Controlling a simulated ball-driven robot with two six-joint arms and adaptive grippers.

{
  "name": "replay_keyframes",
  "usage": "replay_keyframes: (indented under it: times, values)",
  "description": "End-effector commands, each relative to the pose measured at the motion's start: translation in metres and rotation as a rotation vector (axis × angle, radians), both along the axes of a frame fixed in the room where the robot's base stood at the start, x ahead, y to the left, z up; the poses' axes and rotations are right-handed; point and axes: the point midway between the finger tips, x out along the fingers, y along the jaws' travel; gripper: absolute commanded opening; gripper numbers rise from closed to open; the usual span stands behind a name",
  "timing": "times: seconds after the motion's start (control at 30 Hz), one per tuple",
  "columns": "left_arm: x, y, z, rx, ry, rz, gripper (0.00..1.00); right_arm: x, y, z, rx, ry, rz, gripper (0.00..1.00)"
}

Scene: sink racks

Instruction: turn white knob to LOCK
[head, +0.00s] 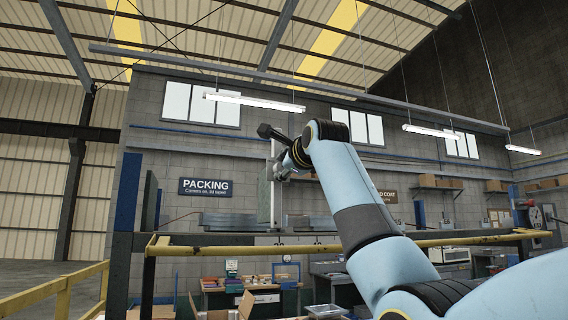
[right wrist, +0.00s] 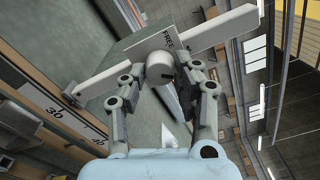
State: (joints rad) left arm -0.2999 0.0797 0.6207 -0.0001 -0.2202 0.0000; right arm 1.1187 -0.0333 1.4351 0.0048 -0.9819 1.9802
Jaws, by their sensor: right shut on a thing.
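A long pale bar (right wrist: 225,30) runs slantwise behind the knob. In the head view my right gripper (head: 284,170) is at a tall narrow pale panel (head: 276,205), and the knob cannot be made out there. My left gripper is not in view.
A yellow rail (head: 210,250) crosses in front of the panel. A blue-edged upright (head: 127,195) stands to the left. Benches with boxes (head: 240,295) are lower down behind the rail. A numbered strip (right wrist: 55,110) shows at the left of the right wrist view.

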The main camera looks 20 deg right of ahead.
Motion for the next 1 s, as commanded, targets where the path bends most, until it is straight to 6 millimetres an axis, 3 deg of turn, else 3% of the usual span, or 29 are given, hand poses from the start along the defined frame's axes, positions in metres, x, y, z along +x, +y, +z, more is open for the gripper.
replay_keyframes:
  times: [0.4, 0.9, 0.93, 1.0]
  values:
    - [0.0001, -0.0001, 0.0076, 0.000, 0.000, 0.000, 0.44, 0.0004, 0.0004, -0.0016, 0.162, 0.009, 0.000, 0.00]
    - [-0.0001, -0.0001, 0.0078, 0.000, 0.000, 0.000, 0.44, 0.0005, 0.0006, -0.0024, 0.178, 0.010, 0.001, 0.00]
    - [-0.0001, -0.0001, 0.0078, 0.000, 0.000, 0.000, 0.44, 0.0005, 0.0006, -0.0024, 0.178, 0.010, 0.001, 0.33]
    - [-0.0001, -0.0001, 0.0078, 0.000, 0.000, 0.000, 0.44, 0.0005, 0.0006, -0.0024, 0.178, 0.010, 0.001, 0.42]
